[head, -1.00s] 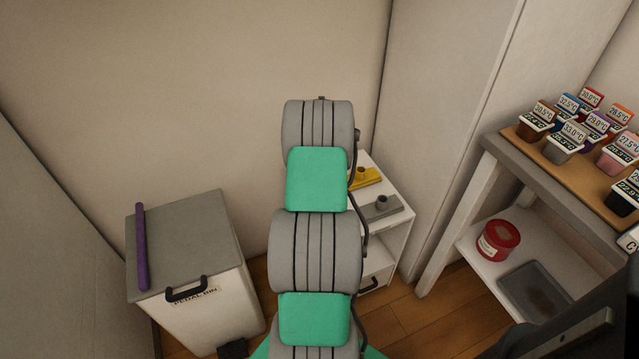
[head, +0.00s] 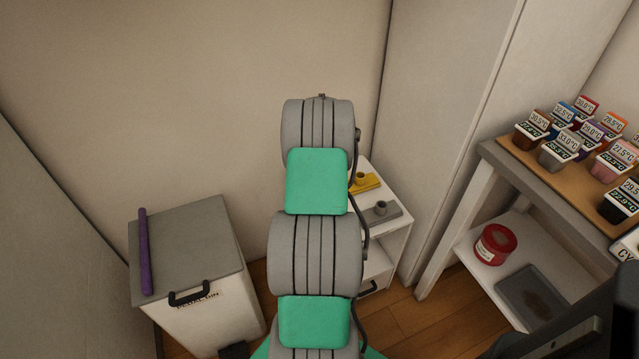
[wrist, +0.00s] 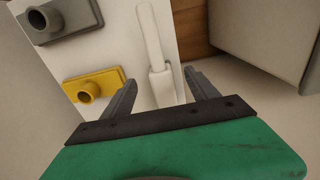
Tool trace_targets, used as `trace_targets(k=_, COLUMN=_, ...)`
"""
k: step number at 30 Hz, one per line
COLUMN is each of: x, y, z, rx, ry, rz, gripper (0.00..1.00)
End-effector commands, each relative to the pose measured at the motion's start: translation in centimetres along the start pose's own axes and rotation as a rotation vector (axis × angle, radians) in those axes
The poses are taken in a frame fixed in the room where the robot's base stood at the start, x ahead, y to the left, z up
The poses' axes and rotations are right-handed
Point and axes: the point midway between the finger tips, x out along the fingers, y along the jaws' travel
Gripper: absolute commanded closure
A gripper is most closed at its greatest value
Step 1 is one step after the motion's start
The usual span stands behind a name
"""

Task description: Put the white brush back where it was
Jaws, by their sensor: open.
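A white brush (wrist: 150,34) with a long thin handle and a wider block-like end shows in the wrist view, at the right part of a white cabinet top (wrist: 117,38). My gripper (wrist: 159,76) is open, with its fingers apart on either side of the brush's wide end in the picture. I cannot tell whether they touch it or how far above it they are. A yellow holder (wrist: 88,90) and a grey holder (wrist: 60,18), each a plate with a round socket, are on the cabinet top to the left. In the head view my arm hides the brush and gripper.
The white cabinet (head: 398,246) stands in the corner against the walls. A grey-lidded bin (head: 196,240) with a purple rod (head: 144,250) on top is at left. A table (head: 560,193) with several labelled tubs is at right, with a red tub (head: 495,246) and grey tray (head: 533,297) below.

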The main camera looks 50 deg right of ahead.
Motion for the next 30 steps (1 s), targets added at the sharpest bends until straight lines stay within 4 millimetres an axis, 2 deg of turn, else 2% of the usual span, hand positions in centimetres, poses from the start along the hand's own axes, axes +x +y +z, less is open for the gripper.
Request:
trace_targets(k=13, x=-3.4, y=0.0, z=0.0, rx=0.0, ry=0.001, rz=0.0, gripper=0.32)
trace_targets(k=26, x=-3.6, y=0.0, z=0.0, rx=-0.001, ry=0.001, rz=0.0, gripper=0.32)
trace_targets(k=28, x=-4.4, y=-0.7, z=-0.2, rx=-0.009, ry=0.004, rz=0.001, gripper=0.32)
trace_targets(k=30, x=-6.5, y=-2.7, z=-0.6, rx=-0.029, ry=0.014, rz=0.005, gripper=0.32)
